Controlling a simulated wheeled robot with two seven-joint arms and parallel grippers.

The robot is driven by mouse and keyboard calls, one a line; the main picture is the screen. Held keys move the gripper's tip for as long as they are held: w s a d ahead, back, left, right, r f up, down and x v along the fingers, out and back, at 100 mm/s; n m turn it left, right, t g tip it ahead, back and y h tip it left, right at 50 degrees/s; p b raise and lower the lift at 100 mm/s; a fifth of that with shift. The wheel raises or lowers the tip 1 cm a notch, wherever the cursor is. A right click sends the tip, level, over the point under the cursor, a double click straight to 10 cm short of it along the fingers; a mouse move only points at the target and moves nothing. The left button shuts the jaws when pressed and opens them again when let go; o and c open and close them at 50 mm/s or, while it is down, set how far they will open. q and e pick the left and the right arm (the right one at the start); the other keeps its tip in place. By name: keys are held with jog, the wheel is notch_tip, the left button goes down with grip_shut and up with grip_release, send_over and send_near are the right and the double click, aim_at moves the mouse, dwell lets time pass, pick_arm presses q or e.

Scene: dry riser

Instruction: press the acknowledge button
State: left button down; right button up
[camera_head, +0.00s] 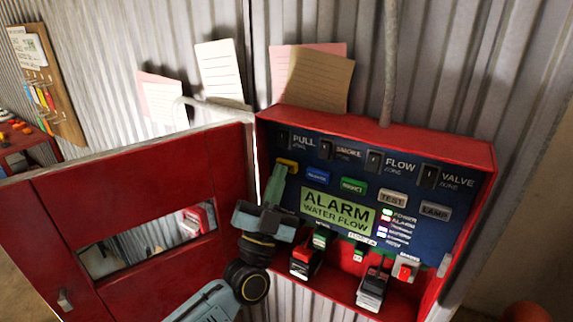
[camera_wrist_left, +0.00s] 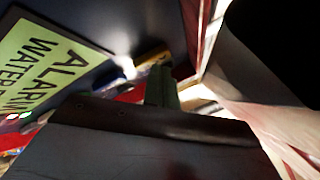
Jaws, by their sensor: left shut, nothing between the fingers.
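The red alarm panel (camera_head: 474,199) has its door open and a dark blue face with a row of coloured buttons. At the row's left end is a yellow button (camera_head: 287,163), partly hidden by my gripper; its label is not readable, so I cannot confirm it is the acknowledge button. It also shows as a yellow strip in the left wrist view (camera_wrist_left: 150,57). My left gripper (camera_head: 278,172) is shut and empty, its fingertips at the yellow button's lower edge. I cannot tell whether they touch it. The fingertips also show in the left wrist view (camera_wrist_left: 162,72). My right gripper is not in view.
A blue button (camera_head: 317,174) and a green reset button (camera_head: 353,186) lie right of the yellow one. The green alarm display (camera_head: 337,210) is below. The open red door (camera_head: 150,165) stands left of my gripper. Batteries or small devices (camera_head: 373,286) sit on the cabinet floor.

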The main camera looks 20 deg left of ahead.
pick_arm(q)
jog(key=shift+s+a, duration=0.25)
jog(key=shift+s, duration=0.4)
jog(key=s+p, duration=0.2)
jog(key=s, duration=0.3)
jog(key=shift+a+p, duration=0.3)
jog(key=shift+p, duration=0.1)
